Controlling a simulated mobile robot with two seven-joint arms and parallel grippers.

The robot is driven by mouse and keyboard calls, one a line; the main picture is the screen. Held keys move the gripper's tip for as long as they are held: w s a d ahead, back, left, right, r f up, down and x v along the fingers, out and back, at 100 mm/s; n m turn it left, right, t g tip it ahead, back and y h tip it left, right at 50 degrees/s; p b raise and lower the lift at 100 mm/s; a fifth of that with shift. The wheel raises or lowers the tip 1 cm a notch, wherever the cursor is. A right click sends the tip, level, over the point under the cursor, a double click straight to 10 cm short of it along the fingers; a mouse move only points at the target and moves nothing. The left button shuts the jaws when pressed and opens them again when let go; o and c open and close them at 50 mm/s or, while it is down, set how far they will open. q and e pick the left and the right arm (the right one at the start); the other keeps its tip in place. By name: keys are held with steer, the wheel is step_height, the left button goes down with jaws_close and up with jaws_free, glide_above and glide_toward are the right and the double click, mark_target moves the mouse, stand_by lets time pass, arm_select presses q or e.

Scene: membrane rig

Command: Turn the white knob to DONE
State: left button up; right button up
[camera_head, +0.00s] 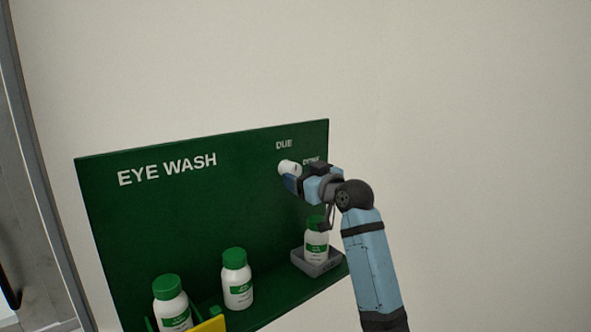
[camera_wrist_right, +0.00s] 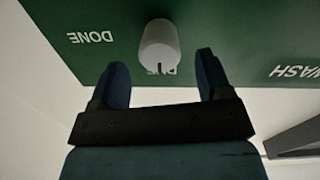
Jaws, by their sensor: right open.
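The white knob (camera_head: 287,168) is a short cylinder on the green EYE WASH board (camera_head: 190,205), between the DUE label (camera_head: 284,145) above and the DONE label (camera_head: 311,161), partly hidden by my gripper, to its right. In the right wrist view, turned upside down, the knob (camera_wrist_right: 159,45) has a dark notch on the side toward the partly hidden DUE lettering (camera_wrist_right: 172,70). My right gripper (camera_head: 291,183) is at the knob; its fingers (camera_wrist_right: 160,62) are open, one on each side of it in the picture, with gaps. I cannot tell how far the tips reach along it. My left gripper is out of view.
A shelf below the board holds white bottles with green caps (camera_head: 237,283), (camera_head: 171,303) and one in a grey tray (camera_head: 315,269) under my right arm. A yellow item (camera_head: 209,325) shows at the bottom. The wall (camera_head: 430,80) above and right is bare.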

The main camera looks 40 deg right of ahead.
steer(key=shift+w, duration=1.45)
steer(key=shift+c, duration=0.5)
